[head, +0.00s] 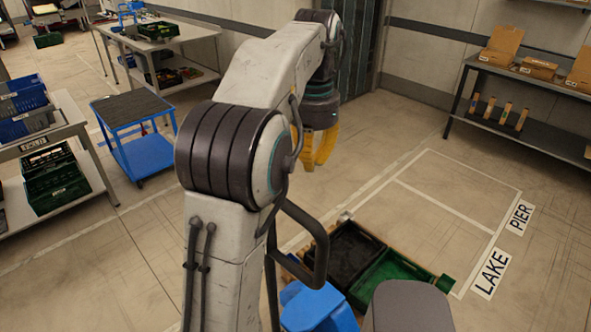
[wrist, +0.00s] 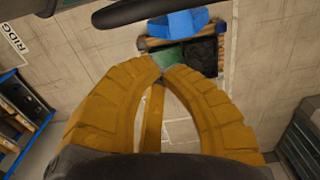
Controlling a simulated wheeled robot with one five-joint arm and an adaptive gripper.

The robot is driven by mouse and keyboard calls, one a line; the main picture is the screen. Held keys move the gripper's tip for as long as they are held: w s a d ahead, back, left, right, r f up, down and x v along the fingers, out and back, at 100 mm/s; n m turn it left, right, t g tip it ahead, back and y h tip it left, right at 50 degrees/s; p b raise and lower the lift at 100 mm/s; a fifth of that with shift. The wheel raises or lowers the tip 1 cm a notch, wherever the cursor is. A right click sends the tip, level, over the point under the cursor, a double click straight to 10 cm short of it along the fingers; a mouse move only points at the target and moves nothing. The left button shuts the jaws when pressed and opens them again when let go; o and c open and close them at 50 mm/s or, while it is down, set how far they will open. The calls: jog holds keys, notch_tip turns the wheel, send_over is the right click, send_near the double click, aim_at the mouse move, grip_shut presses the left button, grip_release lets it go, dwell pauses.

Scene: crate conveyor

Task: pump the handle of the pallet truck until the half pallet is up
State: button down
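The blue pallet truck (head: 318,308) stands at the bottom of the head view, partly hidden by my own body. Its dark looped handle (head: 321,245) rises beside my arm. In the wrist view the blue truck (wrist: 178,24) is at the top, with a dark curved bar (wrist: 130,12) that looks like the handle. The half pallet (head: 436,283) carries a black crate and a green crate; its wood edge also shows in the wrist view (wrist: 152,43). I cannot tell its height. My gripper (head: 322,163) points down, empty, apart from the handle; its yellow fingertips (wrist: 165,66) are together.
A floor-marked bay (head: 455,190) with LAKE and PIER labels lies clear to the right. A shelf (head: 530,135) with boxes stands beyond it. A blue cart (head: 135,135) and a table (head: 45,140) with crates are on the left.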

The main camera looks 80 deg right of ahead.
notch_tip(320, 180, down, 13)
jog(key=w+a+f+b, duration=0.3)
jog(key=w+a+b, duration=0.3)
jog(key=w+a, duration=0.6)
jog(key=w+a+f+b, duration=0.4)
jog(key=w+a+b, duration=0.3)
jog(key=w+a, duration=0.4)
jog(key=a, duration=0.6)
jog(key=shift+w+f, duration=0.2)
jog(key=shift+w, duration=0.2)
dwell(0.5)
